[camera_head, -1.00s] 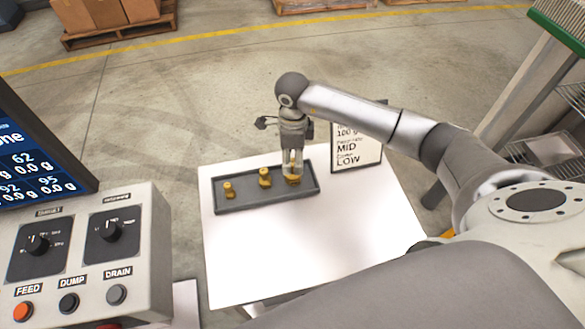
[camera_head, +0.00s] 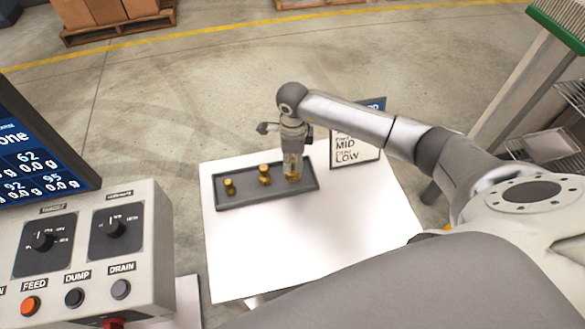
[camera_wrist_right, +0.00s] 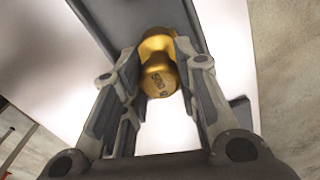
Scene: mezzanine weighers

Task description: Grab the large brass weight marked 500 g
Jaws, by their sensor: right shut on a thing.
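The large brass weight (camera_wrist_right: 158,77), with "500" readable on its top, sits between the fingers of my right gripper (camera_wrist_right: 155,85) in the wrist view. The right gripper is shut on it. In the head view my right gripper (camera_head: 293,168) points down at the right end of the grey tray (camera_head: 256,198), and its fingers largely hide the weight. I cannot tell whether the weight still touches the tray. My left gripper is not in view.
Two smaller brass weights, one in the middle (camera_head: 264,175) and one at the left (camera_head: 230,187), stand in the tray. A sign (camera_head: 356,150) stands behind on the white table (camera_head: 300,245). A control box (camera_head: 85,255) and screen (camera_head: 35,150) are at left. The table's front is clear.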

